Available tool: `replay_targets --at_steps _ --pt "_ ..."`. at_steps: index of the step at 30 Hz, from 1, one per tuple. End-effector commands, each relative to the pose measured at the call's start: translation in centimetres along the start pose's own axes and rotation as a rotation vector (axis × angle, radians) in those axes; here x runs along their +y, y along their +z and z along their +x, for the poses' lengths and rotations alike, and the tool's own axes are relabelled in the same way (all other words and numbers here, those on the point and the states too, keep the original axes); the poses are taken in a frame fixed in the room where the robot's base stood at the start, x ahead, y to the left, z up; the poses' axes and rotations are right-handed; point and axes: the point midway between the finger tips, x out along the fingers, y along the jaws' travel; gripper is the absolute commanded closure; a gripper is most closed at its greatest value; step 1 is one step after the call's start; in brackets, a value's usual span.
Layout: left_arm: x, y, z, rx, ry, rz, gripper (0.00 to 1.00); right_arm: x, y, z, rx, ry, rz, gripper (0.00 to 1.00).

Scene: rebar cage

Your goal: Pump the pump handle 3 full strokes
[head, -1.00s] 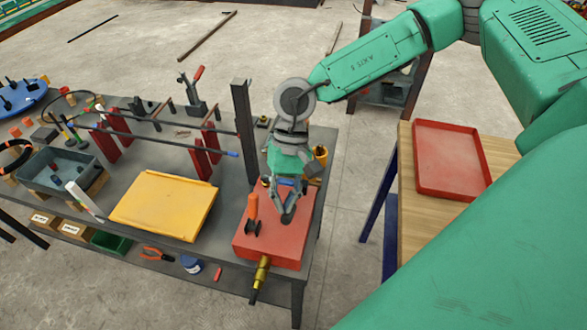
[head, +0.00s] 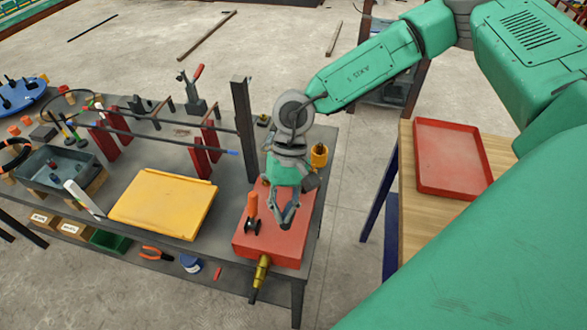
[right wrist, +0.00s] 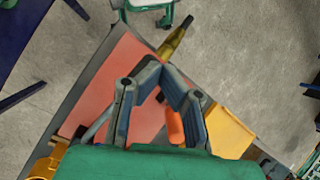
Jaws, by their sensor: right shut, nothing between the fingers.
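The red pump box (head: 262,243) sits at the right front corner of the grey workbench. Its upright orange handle (head: 252,205) stands on the left part of the top, with a dark base. My right gripper (head: 284,222) hangs over the box, to the right of the handle and apart from it. Its fingers are shut and empty. In the right wrist view, the fingers (right wrist: 160,68) point across the red box (right wrist: 115,80). The orange handle (right wrist: 175,125) shows partly behind the right finger. My left gripper is not in view.
A brass fitting (head: 262,270) sticks out of the box's front. A dark post (head: 244,130) stands behind the box, and an orange cup (head: 319,156) is at the bench's right edge. A yellow tray (head: 163,203) lies to the left.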

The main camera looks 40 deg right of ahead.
Motion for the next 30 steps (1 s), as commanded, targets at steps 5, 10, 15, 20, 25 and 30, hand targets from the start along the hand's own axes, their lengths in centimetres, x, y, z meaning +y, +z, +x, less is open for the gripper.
replay_targets --at_steps 5,10,15,20,25,30 --pt "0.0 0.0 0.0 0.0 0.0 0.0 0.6 0.0 0.0 0.0 0.0 0.0 0.0 1.0" --pt "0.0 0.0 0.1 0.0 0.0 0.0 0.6 0.1 0.0 0.3 0.0 0.0 0.0 1.0" --pt "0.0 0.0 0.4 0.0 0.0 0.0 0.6 0.1 -0.1 1.3 -0.001 0.0 0.0 1.0" --pt "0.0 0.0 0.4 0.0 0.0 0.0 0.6 0.1 -0.1 1.4 0.0 0.001 0.0 1.0" --pt "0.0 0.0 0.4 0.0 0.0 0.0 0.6 0.1 -0.1 1.4 0.0 0.0 0.0 1.0" --pt "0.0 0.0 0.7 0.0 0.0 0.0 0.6 0.2 -0.2 2.0 -0.001 0.001 -0.001 1.0"
